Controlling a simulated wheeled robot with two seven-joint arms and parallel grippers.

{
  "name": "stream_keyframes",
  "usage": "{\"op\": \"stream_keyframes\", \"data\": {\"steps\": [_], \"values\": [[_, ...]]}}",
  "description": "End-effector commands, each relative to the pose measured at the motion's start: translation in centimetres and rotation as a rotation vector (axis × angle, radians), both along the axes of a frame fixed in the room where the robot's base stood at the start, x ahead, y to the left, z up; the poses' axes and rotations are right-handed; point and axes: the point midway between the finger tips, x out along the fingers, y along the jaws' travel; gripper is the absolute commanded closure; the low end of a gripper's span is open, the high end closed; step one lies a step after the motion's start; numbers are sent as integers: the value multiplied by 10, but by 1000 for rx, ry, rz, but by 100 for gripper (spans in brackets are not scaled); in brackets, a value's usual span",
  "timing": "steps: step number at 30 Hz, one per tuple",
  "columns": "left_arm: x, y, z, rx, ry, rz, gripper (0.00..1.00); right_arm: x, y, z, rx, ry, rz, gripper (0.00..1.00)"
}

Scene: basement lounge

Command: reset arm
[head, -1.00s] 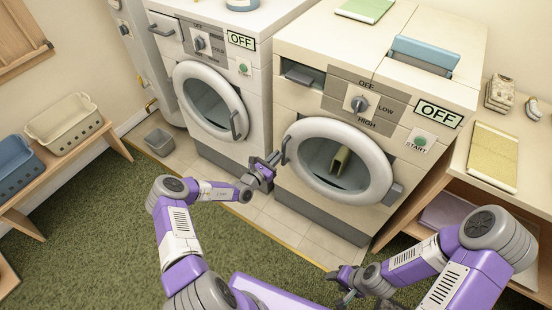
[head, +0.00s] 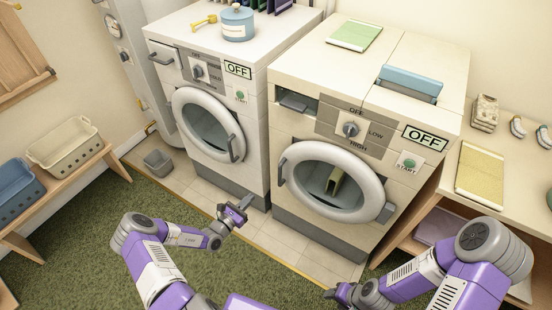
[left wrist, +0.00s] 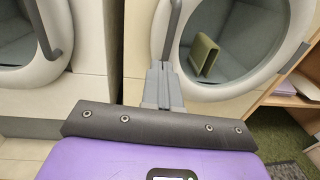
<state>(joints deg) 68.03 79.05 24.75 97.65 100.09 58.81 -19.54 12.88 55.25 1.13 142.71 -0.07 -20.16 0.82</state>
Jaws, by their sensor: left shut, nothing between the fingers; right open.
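My left gripper (head: 241,205) is in front of the gap between the two machines, low and clear of both doors in the head view. It is shut and empty; its closed fingers also show in the left wrist view (left wrist: 162,82). My right gripper (head: 336,294) is at the bottom of the head view, partly cut off by the frame and my arm. It is open. The right machine (head: 290,150) has its round door (head: 330,182) closed, with a green folded item (head: 334,180) behind the glass. The left machine (head: 190,80) also has its door closed.
A grey bin (head: 158,162) stands on the floor at left. A bench (head: 85,170) holds a beige basket (head: 64,143) and a blue basket (head: 17,178). A table (head: 455,200) is at right. The green carpet in front is open.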

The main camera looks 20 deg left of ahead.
Motion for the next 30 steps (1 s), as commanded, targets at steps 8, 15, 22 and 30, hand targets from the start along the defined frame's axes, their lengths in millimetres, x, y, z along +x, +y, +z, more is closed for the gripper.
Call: {"op": "stream_keyframes", "data": {"steps": [8,15,22,30], "values": [[-2,-13,0,8,9,-44,100,0,0,0,0,0,0,51],[-46,-138,-5,162,108,-538,100,0,0,0,0,0,0,51],[-174,-228,-28,614,191,-1236,100,0,0,0,0,0,0,51],[-244,-206,-36,1341,-23,-1702,100,0,0,0,0,0,0,51]]}}
